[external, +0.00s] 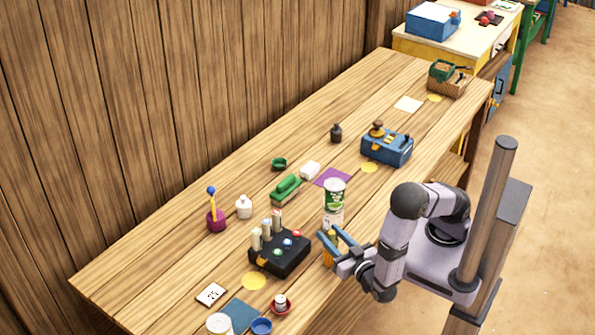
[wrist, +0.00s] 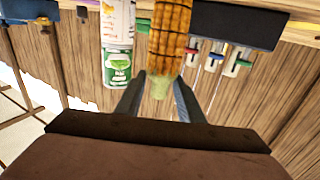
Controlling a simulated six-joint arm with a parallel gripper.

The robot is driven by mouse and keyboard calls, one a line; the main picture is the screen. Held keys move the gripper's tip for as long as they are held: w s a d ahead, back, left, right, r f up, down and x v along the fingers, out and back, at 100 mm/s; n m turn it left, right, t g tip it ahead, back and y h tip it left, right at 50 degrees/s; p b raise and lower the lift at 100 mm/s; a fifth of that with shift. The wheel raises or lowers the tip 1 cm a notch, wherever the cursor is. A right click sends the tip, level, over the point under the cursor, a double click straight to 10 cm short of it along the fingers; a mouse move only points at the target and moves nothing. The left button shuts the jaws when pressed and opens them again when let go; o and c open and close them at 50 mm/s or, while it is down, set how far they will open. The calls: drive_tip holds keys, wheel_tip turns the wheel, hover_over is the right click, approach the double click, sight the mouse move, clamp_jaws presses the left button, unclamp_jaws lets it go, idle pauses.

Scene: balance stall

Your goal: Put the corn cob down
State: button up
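The corn cob (wrist: 170,35) is yellow-orange with a pale green end. In the wrist view, which looks upside down, that end sits between the two fingers of my gripper (wrist: 160,84). My gripper appears shut on it. In the external view the cob (external: 330,256) shows partly behind the fingers of my gripper (external: 338,243), roughly upright at the table's near edge. Its lower end is partly hidden, so I cannot tell if it touches the table.
Two stacked cans (external: 334,196) stand just behind the cob. A black box with levers and buttons (external: 279,254) is close on its left. A green brush (external: 286,189), purple square (external: 332,178) and blue device (external: 387,148) lie farther back. Bare wood lies toward the wall.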

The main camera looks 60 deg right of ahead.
drive_tip(key=shift+r, duration=0.25)
drive_tip(key=shift+s+a+f, duration=0.15)
drive_tip(key=shift+s, duration=0.1)
drive_tip(key=b+v, duration=0.2)
drive_tip(key=v, duration=0.9)
drive_tip(key=shift+s+b, duration=0.25)
drive_tip(key=shift+b, duration=0.15)
